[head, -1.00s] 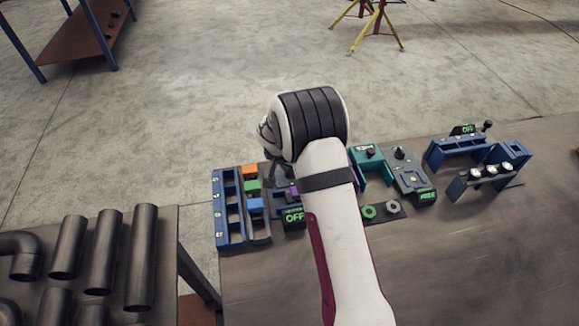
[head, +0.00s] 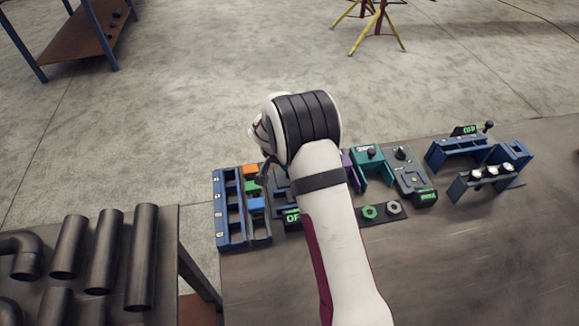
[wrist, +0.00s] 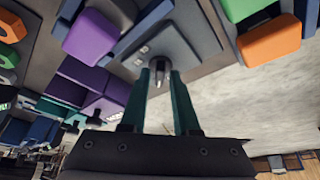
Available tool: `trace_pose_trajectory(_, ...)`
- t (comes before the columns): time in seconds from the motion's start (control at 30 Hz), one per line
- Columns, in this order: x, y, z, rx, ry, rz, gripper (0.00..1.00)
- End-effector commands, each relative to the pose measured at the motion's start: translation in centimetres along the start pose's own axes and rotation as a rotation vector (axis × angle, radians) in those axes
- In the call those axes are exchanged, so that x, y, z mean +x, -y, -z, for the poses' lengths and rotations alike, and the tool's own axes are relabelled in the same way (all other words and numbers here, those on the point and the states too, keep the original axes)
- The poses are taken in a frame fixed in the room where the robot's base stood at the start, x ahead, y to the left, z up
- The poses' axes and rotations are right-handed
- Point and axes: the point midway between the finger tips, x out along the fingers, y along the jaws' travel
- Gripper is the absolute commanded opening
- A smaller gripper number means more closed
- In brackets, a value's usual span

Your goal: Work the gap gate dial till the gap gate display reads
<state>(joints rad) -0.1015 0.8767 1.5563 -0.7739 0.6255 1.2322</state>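My gripper (wrist: 160,80) points at a grey plate (wrist: 185,45) in the wrist view. Its two dark teal fingers stand apart. A small metal post with a round base (wrist: 158,72) shows between their tips; I cannot tell whether they touch it. In the head view the gripper is mostly hidden behind my arm, beside the coloured blocks. A green display (head: 292,217) there is partly covered by my arm and shows "OF". No label identifies the gap gate dial or its display; another display (head: 469,130) reads OFF, and a third (head: 427,196) is lit green.
A blue rack (head: 229,222) with orange (head: 249,171), green and blue blocks stands left of my arm. A teal bracket (head: 374,168) and blue fixtures (head: 485,180) stand right. Purple blocks (wrist: 90,38) lie close to the fingers.

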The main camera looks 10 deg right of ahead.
Motion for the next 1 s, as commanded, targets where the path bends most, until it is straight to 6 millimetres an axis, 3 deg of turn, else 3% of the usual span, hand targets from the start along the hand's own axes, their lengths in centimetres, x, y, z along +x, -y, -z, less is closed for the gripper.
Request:
trace_pose_trajectory(0.07,0.0,0.0,0.1,0.000,-0.001,0.000,0.45)
trace_pose_trajectory(0.33,-0.1,0.0,0.1,0.000,-0.002,0.001,0.45)
trace_pose_trajectory(0.47,-1.2,0.1,0.2,0.000,-0.003,0.002,0.45)
trace_pose_trajectory(0.57,-3.5,0.1,0.2,0.000,-0.005,0.004,0.45)
trace_pose_trajectory(0.8,-11.1,0.1,0.1,0.000,-0.004,0.006,0.45)
trace_pose_trajectory(1.0,-15.0,0.0,0.1,0.000,-0.003,0.003,0.45)
